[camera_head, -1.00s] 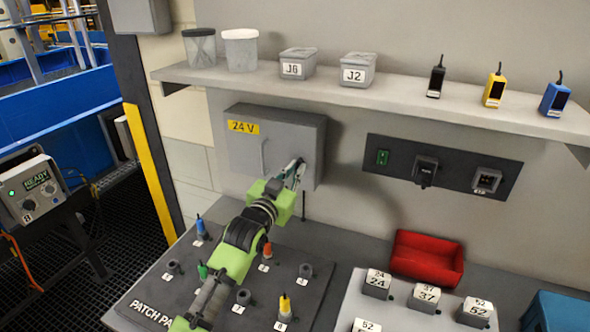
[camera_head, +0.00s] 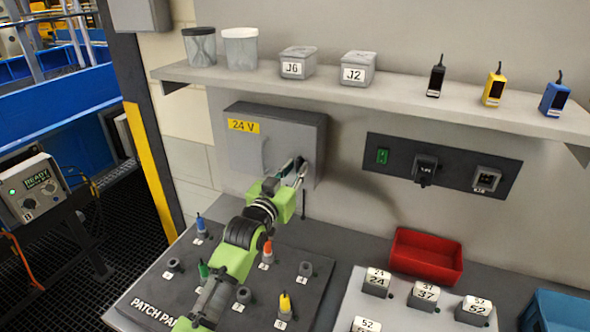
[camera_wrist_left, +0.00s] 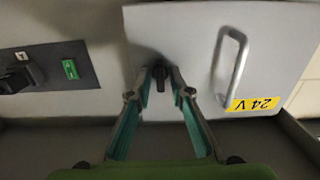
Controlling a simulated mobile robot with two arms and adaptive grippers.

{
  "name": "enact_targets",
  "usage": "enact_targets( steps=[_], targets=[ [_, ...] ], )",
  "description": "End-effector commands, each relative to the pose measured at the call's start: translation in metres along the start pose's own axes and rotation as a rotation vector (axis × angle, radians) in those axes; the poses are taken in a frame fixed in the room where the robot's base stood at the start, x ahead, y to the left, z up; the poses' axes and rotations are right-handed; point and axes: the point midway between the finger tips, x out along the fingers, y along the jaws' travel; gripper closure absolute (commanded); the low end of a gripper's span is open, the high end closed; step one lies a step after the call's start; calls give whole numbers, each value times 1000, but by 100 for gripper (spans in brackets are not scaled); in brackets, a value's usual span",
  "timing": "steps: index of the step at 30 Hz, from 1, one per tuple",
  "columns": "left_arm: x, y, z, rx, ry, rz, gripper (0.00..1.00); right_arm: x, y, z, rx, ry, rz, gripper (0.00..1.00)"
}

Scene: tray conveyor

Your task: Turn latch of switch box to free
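The grey switch box (camera_head: 232,158) with a yellow 24 V label hangs on the wall below the shelf. Its door and handle (camera_wrist_left: 232,65) show in the left wrist view. The small dark latch (camera_wrist_left: 160,78) is near the door's edge, its long side roughly upright in that view. My left gripper (camera_head: 296,166) is at the box's right side; in the left wrist view its fingertips (camera_wrist_left: 161,72) stand on either side of the latch, with small gaps visible. It looks open. In the head view the fingers hide the latch. My right gripper is not in view.
A shelf (camera_head: 400,88) with cups, small boxes and sensors runs above. A switch panel (camera_head: 450,165) is right of the box. Below are the patch panel (camera_head: 190,250) with plugs, a red bin (camera_head: 425,260) and labelled blocks on a light board.

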Motion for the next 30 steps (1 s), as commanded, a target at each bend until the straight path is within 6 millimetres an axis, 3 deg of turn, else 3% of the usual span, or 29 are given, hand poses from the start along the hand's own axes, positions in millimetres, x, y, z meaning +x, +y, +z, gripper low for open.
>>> enact_targets(
  steps=[14, 30],
  targets=[
    [-6, 0, 0, 2, 1, 0, 75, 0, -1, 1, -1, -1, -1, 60],
    [-95, 0, 1, 2, 0, -1, 75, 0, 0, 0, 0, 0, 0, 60]
  ],
)
